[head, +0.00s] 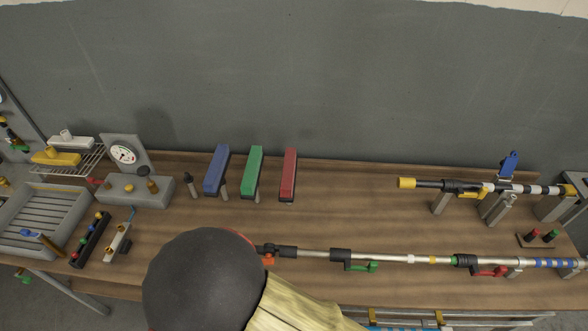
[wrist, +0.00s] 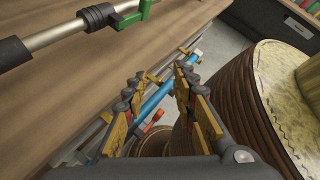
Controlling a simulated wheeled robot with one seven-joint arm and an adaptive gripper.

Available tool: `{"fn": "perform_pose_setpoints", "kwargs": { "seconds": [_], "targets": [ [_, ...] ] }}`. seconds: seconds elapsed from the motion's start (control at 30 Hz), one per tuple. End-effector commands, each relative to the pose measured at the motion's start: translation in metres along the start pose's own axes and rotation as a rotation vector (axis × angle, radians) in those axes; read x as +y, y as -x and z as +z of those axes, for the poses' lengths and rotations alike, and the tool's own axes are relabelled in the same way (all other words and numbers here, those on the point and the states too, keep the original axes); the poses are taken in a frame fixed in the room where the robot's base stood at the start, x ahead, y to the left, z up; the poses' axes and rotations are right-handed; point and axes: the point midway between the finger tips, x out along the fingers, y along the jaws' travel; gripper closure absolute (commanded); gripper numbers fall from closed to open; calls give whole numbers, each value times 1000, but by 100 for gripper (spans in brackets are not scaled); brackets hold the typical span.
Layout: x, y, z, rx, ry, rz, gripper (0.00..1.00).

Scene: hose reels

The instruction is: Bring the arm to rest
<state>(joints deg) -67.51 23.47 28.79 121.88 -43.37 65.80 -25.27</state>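My gripper (wrist: 160,80) shows in the wrist view with its two yellow and dark fingers apart. Nothing is held between them. It hangs beside the front edge of the wooden bench (wrist: 85,112), with a blue pipe (wrist: 160,95) visible beyond and below the gap. A large reel wound with brown hose (wrist: 245,110) stands close to the right finger; I cannot tell whether they touch. In the head view a dark rounded shape, probably my arm, covers part of the bench's front edge, and the gripper's fingers cannot be made out there.
A long metal pipe (head: 400,258) with green and red valves lies along the bench (head: 345,205) front. A yellow-tipped nozzle assembly (head: 470,188) sits on stands at right. Blue, green and red blocks (head: 252,172) stand at the back. A grey crate (head: 48,215) is at left.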

Motion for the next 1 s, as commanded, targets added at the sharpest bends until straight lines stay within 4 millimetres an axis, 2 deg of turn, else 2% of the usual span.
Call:
{"fn": "perform_pose_setpoints", "kwargs": {
  "seconds": [0.03, 0.2, 0.47, 0.77, 0.87, 1.0],
  "targets": [
    [-5, 2, 4, 86, -128, -40, 73],
    [-21, 16, 17, 346, -544, -192, 73],
    [-27, 38, 53, 690, -1115, -415, 73],
    [-36, 46, 125, 1024, -1659, -564, 73],
    [-47, 42, 153, 1110, -1814, -566, 73],
    [-70, 29, 194, 1186, -2032, -525, 73]
  ]
}}
